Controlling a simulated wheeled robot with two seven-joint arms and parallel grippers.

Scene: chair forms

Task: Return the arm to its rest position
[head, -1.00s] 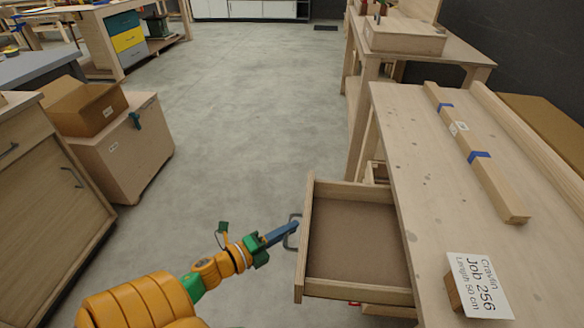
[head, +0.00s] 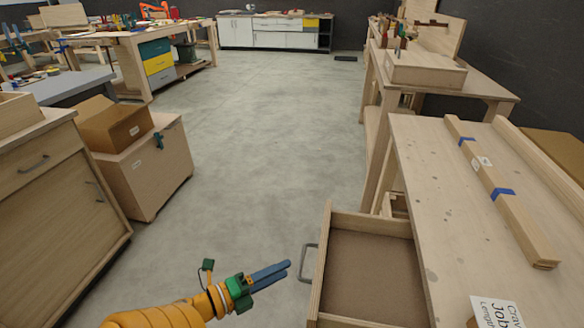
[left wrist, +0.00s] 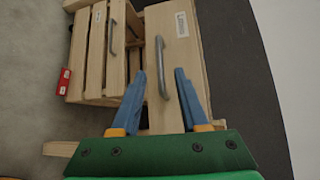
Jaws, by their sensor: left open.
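My left gripper (head: 270,276) is in the lower middle of the head view, with blue fingers and a green body on an orange arm. It is open and empty, and it points at the pulled-out drawer (head: 372,272) of the right-hand workbench. The drawer's grey handle (head: 307,264) is just right of the fingertips, with a small gap. In the left wrist view the two fingers (left wrist: 160,95) are spread apart, and the drawer front with its handle (left wrist: 161,66) shows between and beyond them. The drawer looks empty. My right gripper is not in view.
The workbench (head: 440,200) carries a long wooden beam (head: 500,205) with blue tape and a job card (head: 497,312). A cabinet (head: 55,190) and a wooden box on the floor (head: 150,175) stand at the left. A red object (left wrist: 64,81) lies in the left wrist view. The middle floor is clear.

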